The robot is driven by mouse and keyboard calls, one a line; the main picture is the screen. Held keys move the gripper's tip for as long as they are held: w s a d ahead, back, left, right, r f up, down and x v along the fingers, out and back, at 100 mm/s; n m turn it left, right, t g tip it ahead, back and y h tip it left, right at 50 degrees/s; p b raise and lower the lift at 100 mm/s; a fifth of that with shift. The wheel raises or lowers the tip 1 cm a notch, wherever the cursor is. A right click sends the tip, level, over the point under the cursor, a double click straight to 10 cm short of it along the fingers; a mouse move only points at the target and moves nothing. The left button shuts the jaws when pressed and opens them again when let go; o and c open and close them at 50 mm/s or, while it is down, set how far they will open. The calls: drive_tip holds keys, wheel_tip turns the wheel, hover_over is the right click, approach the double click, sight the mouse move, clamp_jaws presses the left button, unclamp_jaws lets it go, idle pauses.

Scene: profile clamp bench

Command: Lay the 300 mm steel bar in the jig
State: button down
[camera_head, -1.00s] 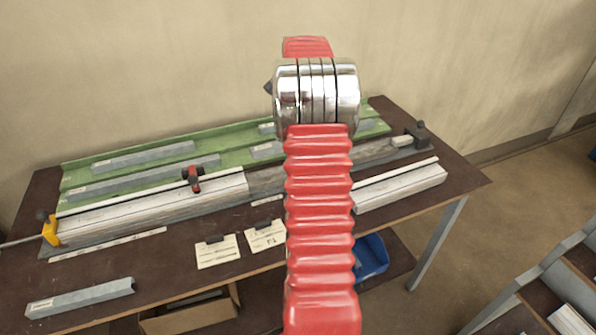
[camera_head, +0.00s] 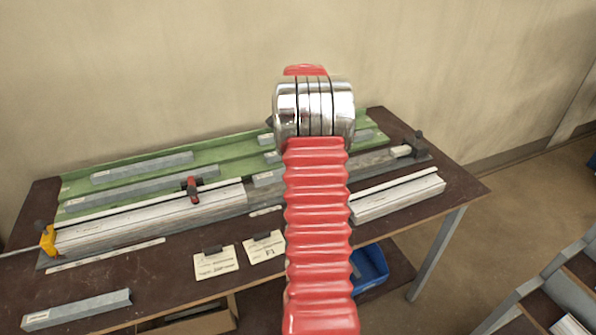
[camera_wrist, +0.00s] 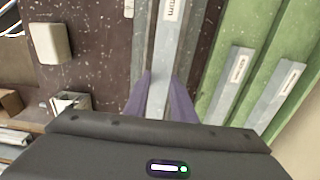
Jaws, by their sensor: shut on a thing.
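In the wrist view my gripper (camera_wrist: 161,78) has its two purple fingers shut on a grey steel bar (camera_wrist: 164,62). The bar runs up the picture, and its white label ends in "mm"; the number is cut off. Grey jig surfaces show along both sides of it; I cannot tell whether it touches the jig. In the head view my arm hides the gripper. A short length of grey bar (camera_head: 268,178), apparently the held one, shows left of my arm over the bare section of the jig (camera_head: 375,160). A long pale profile (camera_head: 150,212) lies in the jig's left part.
A green rack (camera_head: 215,152) behind the jig holds several grey bars. A red-handled clamp (camera_head: 193,188) and yellow clamp (camera_head: 48,240) stand at the jig's left part, a dark end stop (camera_head: 416,144) at its right. A loose bar (camera_head: 78,309) and cards (camera_head: 215,262) lie in front.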

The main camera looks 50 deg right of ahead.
drive_tip(key=shift+f, duration=1.6)
drive_tip(key=shift+f, duration=0.4)
drive_tip(key=shift+s+f, duration=0.1)
drive_tip(key=shift+f, duration=0.25)
drive_tip(key=c, duration=1.6)
unclamp_jaws()
drive_tip(key=shift+a, duration=0.1)
drive_tip(key=shift+o, duration=0.4)
drive_tip(key=shift+r, duration=0.6)
drive_tip(key=shift+o, duration=0.2)
wheel_tip(320, 180, up, 12)
drive_tip(key=shift+f, duration=0.1)
drive_tip(key=shift+r, duration=0.25)
